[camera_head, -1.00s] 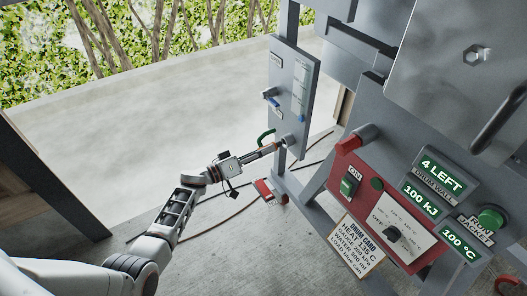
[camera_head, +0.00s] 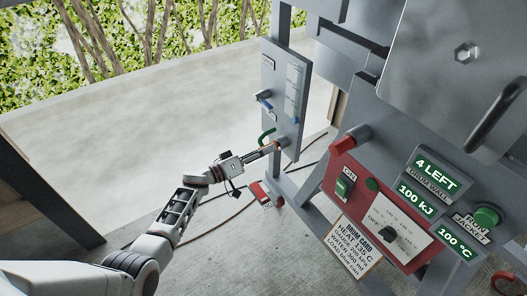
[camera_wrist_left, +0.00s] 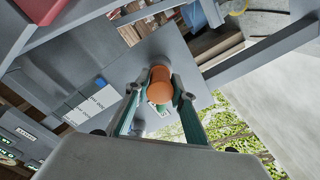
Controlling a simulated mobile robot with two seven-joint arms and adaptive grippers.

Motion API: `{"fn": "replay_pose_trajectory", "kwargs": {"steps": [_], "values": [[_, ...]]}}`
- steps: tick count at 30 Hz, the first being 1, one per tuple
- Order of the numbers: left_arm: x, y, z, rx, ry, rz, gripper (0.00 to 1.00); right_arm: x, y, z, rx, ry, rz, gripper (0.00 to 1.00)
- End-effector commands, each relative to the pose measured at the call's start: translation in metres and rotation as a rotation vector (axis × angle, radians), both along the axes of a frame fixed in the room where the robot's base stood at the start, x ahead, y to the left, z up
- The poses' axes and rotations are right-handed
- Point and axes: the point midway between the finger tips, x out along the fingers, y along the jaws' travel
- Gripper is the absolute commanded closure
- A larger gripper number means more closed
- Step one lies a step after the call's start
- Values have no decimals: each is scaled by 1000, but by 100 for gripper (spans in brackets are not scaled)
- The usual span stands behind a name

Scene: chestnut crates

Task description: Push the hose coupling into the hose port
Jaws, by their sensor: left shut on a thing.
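My left gripper (camera_head: 270,150) reaches in from the left to the lower part of an upright grey panel (camera_head: 284,92). It is shut on the orange hose coupling, a short round piece (camera_wrist_left: 159,88) between the fingertips in the left wrist view. The coupling's far end points at a grey round fitting on the panel (camera_head: 283,142), which appears to be the hose port. The coupling and gripper hide most of the port's mouth. I cannot tell whether they touch or how deep the coupling sits. My right gripper is not in view.
Blue-tipped fittings (camera_head: 264,96) are higher on the panel. A red box (camera_head: 265,196) and a dark hose lie on the floor below. The red control box (camera_head: 390,205) stands to the right. Open floor lies left.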

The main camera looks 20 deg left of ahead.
Motion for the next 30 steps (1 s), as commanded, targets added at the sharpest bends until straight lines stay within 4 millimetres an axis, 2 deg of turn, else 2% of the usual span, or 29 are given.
{"fn": "replay_pose_trajectory", "kwargs": {"steps": [10,11,12,13,24,30], "values": [[7,-6,0,0,-1,1,100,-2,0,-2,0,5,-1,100],[7,-6,0,0,-1,1,71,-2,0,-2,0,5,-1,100],[7,-6,1,0,-1,1,61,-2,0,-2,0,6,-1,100],[7,-6,1,0,-1,1,57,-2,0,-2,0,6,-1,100],[5,-4,-1,1,2,1,57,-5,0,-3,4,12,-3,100],[-12,10,-2,5,2,1,57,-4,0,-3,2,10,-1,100]]}}
